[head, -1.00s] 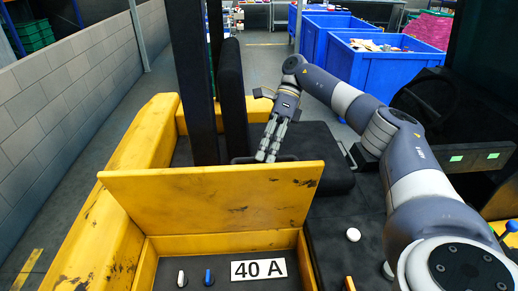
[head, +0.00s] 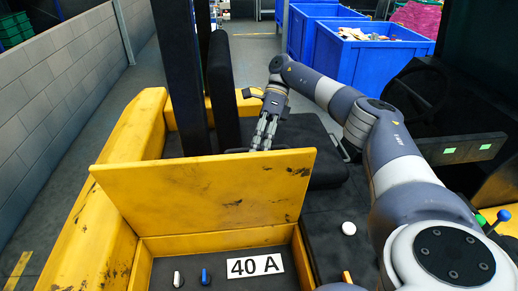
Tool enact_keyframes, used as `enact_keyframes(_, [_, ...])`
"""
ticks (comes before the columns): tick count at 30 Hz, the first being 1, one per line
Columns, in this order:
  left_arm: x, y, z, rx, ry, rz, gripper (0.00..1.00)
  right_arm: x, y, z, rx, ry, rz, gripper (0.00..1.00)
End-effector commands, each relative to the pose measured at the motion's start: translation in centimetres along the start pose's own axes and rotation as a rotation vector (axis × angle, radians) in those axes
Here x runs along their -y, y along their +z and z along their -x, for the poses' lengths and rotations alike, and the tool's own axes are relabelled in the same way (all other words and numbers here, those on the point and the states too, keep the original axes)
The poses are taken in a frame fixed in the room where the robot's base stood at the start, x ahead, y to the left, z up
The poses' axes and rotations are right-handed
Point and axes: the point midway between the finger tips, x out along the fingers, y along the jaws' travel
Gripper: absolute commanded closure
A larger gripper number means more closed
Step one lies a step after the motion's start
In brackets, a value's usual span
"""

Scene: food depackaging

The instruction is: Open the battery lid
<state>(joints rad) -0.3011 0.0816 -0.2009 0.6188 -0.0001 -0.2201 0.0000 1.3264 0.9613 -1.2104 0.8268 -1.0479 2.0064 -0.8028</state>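The battery lid (head: 205,195) is a scuffed yellow panel in the head view. It stands raised along the far edge of the compartment, whose near side is open. My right gripper (head: 262,142) is behind the lid's top edge and points down. Its two fingers look nearly parallel and close together, and their tips are at or behind the edge, so their opening and any contact are unclear. My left gripper is not in view.
Inside the compartment are a white knob (head: 178,278), a blue knob (head: 204,277) and a "40 A" label (head: 255,266). A black seat (head: 310,140) lies behind the lid, a black mast post (head: 184,80) to its left. Blue bins (head: 365,65) stand farther back.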

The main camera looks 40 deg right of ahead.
Motion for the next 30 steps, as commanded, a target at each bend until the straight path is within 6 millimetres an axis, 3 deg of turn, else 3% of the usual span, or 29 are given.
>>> enact_keyframes(14, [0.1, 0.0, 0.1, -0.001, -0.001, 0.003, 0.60, -0.6, 0.2, 0.7, 0.002, 0.000, 0.004, 0.67])
enact_keyframes(30, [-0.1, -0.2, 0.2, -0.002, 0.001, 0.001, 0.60, -4.8, 2.0, 4.8, 0.003, 0.000, 0.008, 0.67])
